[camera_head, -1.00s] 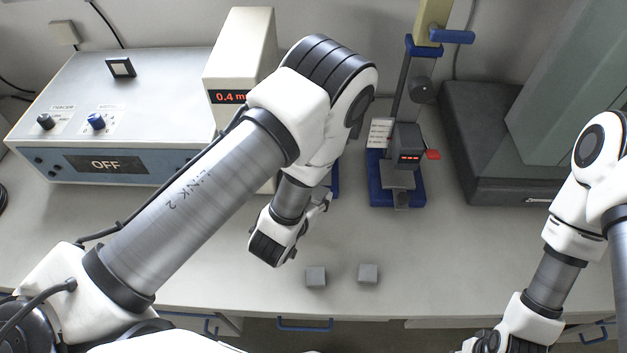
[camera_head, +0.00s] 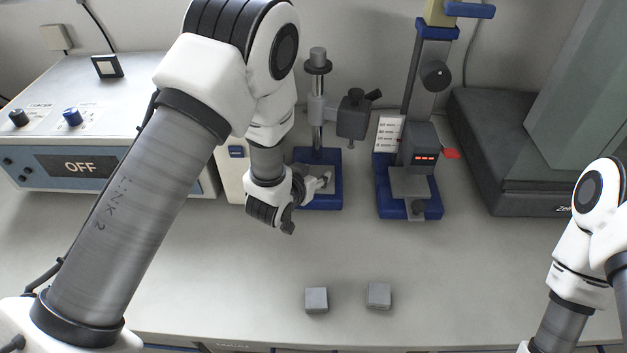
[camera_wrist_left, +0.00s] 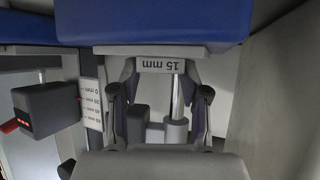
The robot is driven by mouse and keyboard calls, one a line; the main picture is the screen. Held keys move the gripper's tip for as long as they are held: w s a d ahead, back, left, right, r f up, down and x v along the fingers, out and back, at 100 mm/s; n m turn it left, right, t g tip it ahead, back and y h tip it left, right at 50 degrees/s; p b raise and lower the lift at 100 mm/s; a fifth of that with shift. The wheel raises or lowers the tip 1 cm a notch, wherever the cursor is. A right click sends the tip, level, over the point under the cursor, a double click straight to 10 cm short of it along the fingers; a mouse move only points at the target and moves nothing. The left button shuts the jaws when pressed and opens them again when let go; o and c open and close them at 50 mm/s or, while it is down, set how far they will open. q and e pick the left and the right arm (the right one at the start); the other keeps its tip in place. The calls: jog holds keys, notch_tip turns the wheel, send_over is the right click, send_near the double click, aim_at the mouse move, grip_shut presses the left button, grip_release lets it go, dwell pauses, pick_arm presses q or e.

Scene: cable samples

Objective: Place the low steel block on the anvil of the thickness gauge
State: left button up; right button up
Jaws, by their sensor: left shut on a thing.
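My left gripper (camera_head: 322,184) is over the blue base (camera_head: 322,203) of the stand with a round column (camera_head: 317,110). A second stand (camera_head: 410,205) on the right has a red digital display and a blue base, with a grey anvil plate (camera_head: 408,181). My right gripper is out of view.
Two grey blocks, one on the left (camera_head: 316,299) and one on the right (camera_head: 379,294), sit near the table's front edge. A control box (camera_head: 75,165) reading OFF is at left. A white housing (camera_head: 233,185) is mostly behind my left arm. A dark machine (camera_head: 490,140) stands at right.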

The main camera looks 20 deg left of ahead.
pick_arm(q)
jog(key=shift+a, duration=0.1)
jog(key=o, duration=1.3)
jog(key=shift+c, duration=0.2)
jog(key=shift+s+r, duration=0.1)
jog(key=shift+r, duration=0.15)
jog(key=v, duration=1.2)
jog(key=shift+p, duration=0.4)
jog(key=shift+f, duration=0.1)
